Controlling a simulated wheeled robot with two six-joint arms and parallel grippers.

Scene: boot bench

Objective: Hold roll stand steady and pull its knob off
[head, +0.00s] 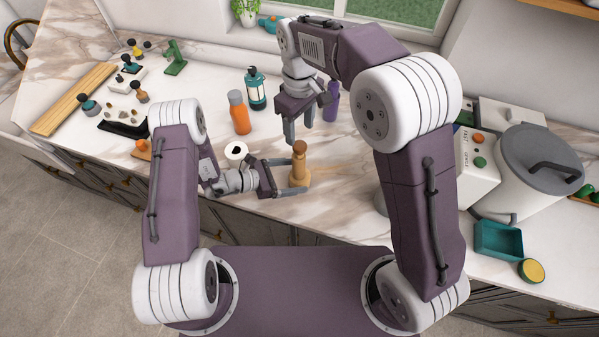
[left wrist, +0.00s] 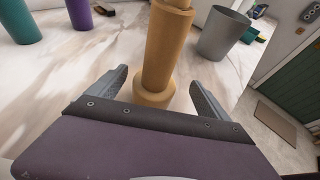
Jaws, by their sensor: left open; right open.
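The roll stand (head: 298,172) is a tan wooden post standing upright on the marble counter near its front edge. Its darker brown knob (head: 299,147) sits on top. My left gripper (head: 297,186) is open, low at the stand, with a finger on either side of the post. In the left wrist view the post (left wrist: 167,45) rises between the two open fingers, and its knob is out of frame. My right gripper (head: 299,136) is open above and behind the stand, pointing down close to the knob. I cannot tell whether it touches the knob.
A white roll (head: 236,151) lies left of the stand by my left wrist. An orange bottle (head: 239,113), a teal dispenser (head: 256,90) and a purple bottle (head: 331,103) stand behind. A grey cup (left wrist: 224,33) shows in the left wrist view. A large lidded pot (head: 530,170) is at right.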

